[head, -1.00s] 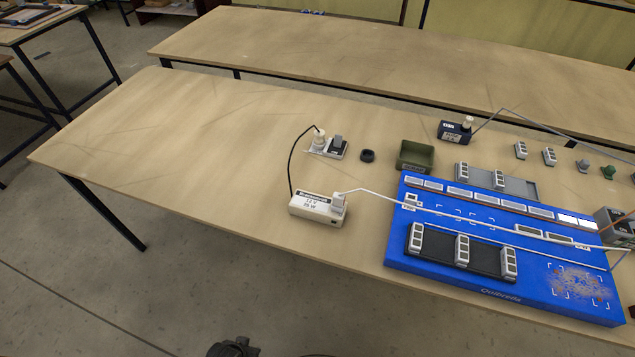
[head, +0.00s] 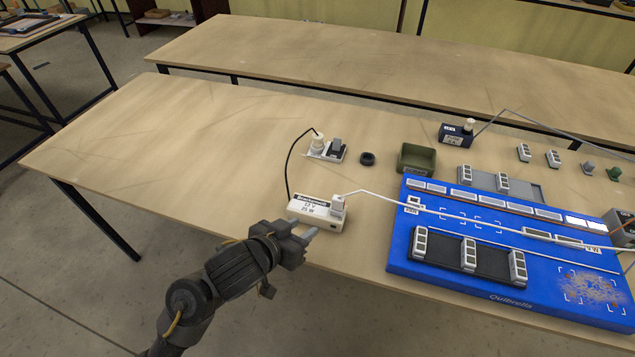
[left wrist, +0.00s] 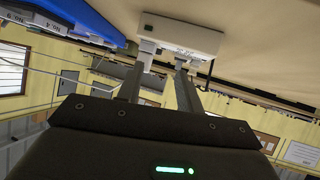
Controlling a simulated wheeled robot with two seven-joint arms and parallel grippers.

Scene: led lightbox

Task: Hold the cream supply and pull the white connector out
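The cream supply (head: 312,210) lies on the table left of the blue board, with a black cord at its left end. The white connector (head: 338,203) sits at its right end, and a white cable runs from it to the board. My left gripper (head: 308,235) is at the table's front edge, just in front of the supply. In the left wrist view its two fingers (left wrist: 160,78) are apart with nothing between them, pointing towards the cream supply (left wrist: 185,36). Whether the fingertips touch the supply is unclear. My right gripper is out of view.
The blue board (head: 440,277) with grey modules fills the right of the table. Behind the supply are a white socket strip (head: 318,148), a black ring (head: 367,159), a green tray (head: 402,162) and a dark supply (head: 453,136). The table's left side is clear.

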